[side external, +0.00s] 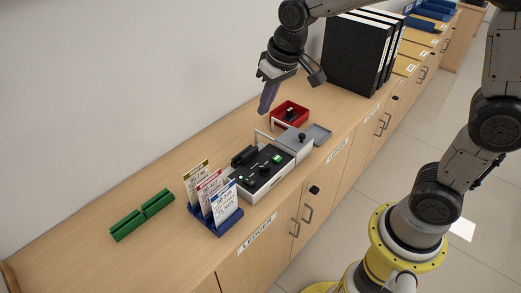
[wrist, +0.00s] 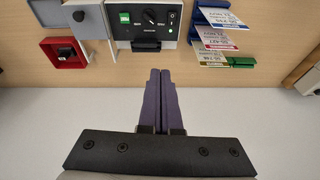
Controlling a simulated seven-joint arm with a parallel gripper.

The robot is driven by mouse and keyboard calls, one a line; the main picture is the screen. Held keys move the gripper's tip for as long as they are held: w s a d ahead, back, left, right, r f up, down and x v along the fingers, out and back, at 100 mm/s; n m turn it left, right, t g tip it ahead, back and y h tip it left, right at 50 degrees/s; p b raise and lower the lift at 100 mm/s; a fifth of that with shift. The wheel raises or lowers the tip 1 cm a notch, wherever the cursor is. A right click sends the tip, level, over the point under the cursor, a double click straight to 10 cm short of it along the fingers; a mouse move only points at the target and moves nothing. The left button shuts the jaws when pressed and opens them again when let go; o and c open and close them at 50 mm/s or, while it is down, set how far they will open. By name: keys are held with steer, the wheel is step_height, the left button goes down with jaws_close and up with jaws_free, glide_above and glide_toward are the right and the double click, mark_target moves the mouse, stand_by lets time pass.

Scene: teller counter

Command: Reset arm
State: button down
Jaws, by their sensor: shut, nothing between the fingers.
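My gripper (side external: 267,108) is raised above the wooden counter (side external: 90,235), near its wall side. Its two long purple fingers are together with nothing between them. In the wrist view the gripper (wrist: 160,74) also shows shut and empty, pointing towards the counter devices. It is apart from everything on the counter.
A grey and black control box (side external: 262,172) has a red tray (side external: 303,123) behind it. A blue rack (side external: 205,222) holds several ticket cards. Green blocks (side external: 126,226) lie at the left. Black binders (side external: 352,62) stand close beyond my gripper. The counter's near left is clear.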

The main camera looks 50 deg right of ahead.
steer(key=s+d+r+t, duration=0.3)
steer(key=s+r, duration=0.4)
steer(key=s, duration=0.6)
steer(key=s+f, duration=0.4)
steer(key=s, duration=0.5)
steer(key=shift+d+n+g, duration=0.4)
steer(key=shift+d, duration=0.05)
